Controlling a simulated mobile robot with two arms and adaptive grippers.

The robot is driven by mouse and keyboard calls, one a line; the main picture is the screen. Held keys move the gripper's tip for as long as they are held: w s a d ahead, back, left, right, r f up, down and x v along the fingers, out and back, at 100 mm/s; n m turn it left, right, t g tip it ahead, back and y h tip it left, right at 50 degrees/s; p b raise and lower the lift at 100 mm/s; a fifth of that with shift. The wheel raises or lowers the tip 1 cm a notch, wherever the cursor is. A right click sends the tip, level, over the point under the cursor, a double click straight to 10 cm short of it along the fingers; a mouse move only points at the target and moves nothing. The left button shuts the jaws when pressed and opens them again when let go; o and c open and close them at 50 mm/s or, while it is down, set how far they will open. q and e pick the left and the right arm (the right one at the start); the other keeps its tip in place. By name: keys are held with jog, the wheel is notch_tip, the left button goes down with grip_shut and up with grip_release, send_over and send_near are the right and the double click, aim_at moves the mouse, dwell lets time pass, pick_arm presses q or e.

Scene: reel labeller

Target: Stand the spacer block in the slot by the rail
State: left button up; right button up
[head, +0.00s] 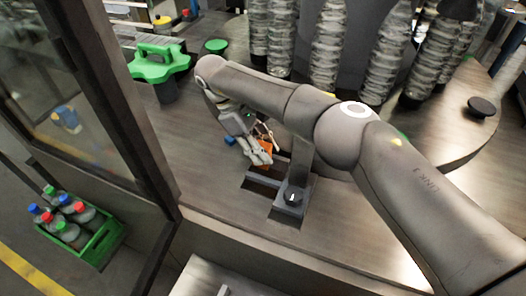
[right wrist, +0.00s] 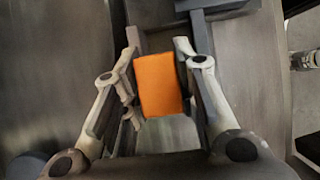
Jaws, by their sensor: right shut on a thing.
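The orange spacer block (right wrist: 160,85) sits between the two fingers of my right gripper (right wrist: 158,60) in the right wrist view. In the head view only small orange parts of the block (head: 265,167) show, because the fingers of my right gripper (head: 260,155) cover the rest. The gripper is shut on the block, just above the dark slot (head: 262,181) in the worktop. A grey rail (head: 300,165) stands close on the right of the block. I cannot tell whether the block's lower end is inside the slot. My left gripper is not in view.
A small blue piece (head: 229,140) lies left of the gripper. The worktop (head: 200,190) on the left is clear.

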jog(key=o, duration=1.1)
jog(key=shift+o, duration=0.2)
notch_tip(320, 180, up, 10)
jog(key=shift+r, duration=0.1)
dwell(0.3)
